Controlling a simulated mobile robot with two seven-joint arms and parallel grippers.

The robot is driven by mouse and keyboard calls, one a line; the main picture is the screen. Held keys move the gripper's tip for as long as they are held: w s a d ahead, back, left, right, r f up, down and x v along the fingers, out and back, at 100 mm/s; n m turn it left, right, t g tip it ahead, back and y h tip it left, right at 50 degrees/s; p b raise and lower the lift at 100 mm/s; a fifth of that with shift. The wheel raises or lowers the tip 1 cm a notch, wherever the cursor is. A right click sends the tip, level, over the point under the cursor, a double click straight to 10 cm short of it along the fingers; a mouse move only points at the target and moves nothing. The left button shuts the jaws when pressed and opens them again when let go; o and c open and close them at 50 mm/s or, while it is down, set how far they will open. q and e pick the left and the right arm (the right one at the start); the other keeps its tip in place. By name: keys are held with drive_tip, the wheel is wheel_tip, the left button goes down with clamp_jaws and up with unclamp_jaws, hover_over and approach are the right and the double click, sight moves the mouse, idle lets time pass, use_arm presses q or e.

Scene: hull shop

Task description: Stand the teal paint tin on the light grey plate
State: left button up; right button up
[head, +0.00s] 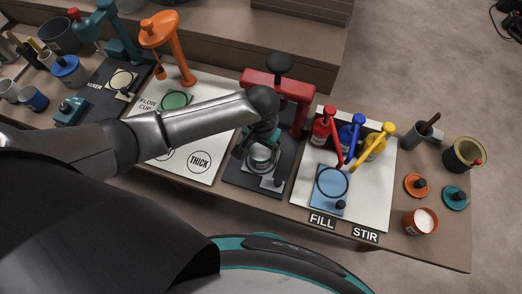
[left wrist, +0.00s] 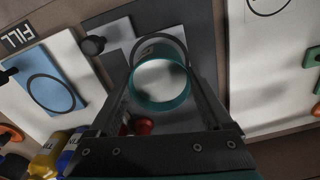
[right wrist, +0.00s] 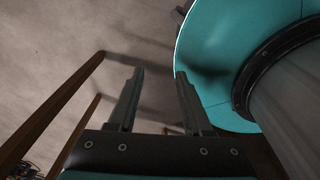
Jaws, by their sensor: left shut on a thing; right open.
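My left gripper (head: 258,150) is shut on the teal paint tin (head: 264,158). In the left wrist view the tin (left wrist: 160,84) sits between the fingers, with its round teal rim and pale inside facing the camera. The light grey plate (head: 272,182), with a black knob, lies on a dark grey board under the red press. The plate also shows in the left wrist view (left wrist: 117,36), with part of a ring mark. The tin is over or on the plate; I cannot tell whether they touch. My right gripper (right wrist: 158,85) is open and empty above the floor.
The red press (head: 300,87) stands just behind the tin. To its right are a blue plate (head: 331,183) and red, blue and yellow dispensers (head: 376,147). To the left are the flow cup board (head: 199,164) and an orange stand (head: 167,45). An orange tin (head: 420,222) stands far right.

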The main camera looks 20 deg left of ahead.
sight(261, 158)
use_arm(q)
drive_tip(key=shift+f, duration=0.15)
use_arm(e)
drive_tip(key=shift+w+d, duration=0.2)
drive_tip(key=shift+w, duration=0.3)
drive_tip(key=shift+w+d, duration=0.15)
drive_tip(key=shift+w, duration=0.3)
use_arm(q)
drive_tip(key=o, duration=1.3)
drive_tip(key=shift+c, duration=0.2)
drive_tip(key=shift+o, duration=1)
use_arm(e)
drive_tip(key=shift+s+a, duration=0.2)
drive_tip(key=shift+s, duration=0.15)
use_arm(q)
wheel_tip(261, 158, up, 12)
drive_tip(key=p, duration=0.5)
use_arm(e)
drive_tip(key=shift+s+a+r, duration=0.25)
drive_tip(key=shift+s+r, duration=0.1)
drive_tip(key=shift+r, duration=0.45)
drive_tip(key=shift+s+a+r, duration=0.25)
drive_tip(key=shift+s+r, duration=0.1)
drive_tip(key=shift+r, duration=0.4)
drive_tip(key=shift+s+a+r, duration=0.25)
drive_tip(key=shift+s+r, duration=0.1)
drive_tip(key=shift+r, duration=0.45)
